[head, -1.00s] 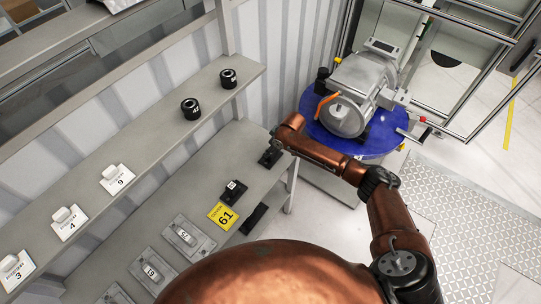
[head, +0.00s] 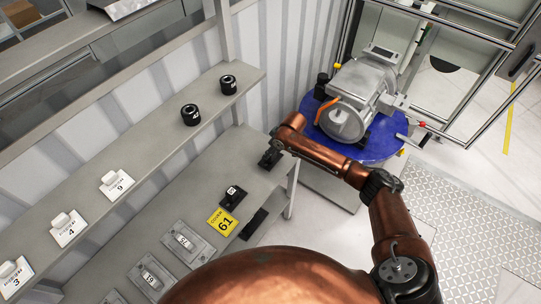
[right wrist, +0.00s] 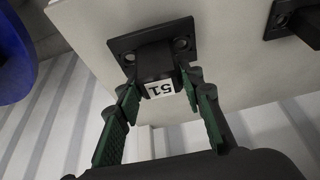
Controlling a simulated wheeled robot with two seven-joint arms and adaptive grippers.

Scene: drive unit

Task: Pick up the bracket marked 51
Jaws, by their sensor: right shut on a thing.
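The bracket marked 51 (right wrist: 155,62) is black, with a flat base plate with holes and a raised block bearing a white label. In the right wrist view, my right gripper (right wrist: 160,100) has its green-padded fingers on either side of the block, shut on it. The base plate lies against or very near the pale shelf surface; I cannot tell whether it touches. In the head view my right gripper (head: 269,158) is small and dark at the far end of the lower shelf, and hides most of the bracket.
A blue round table (head: 385,150) carries a grey drive unit (head: 350,95).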

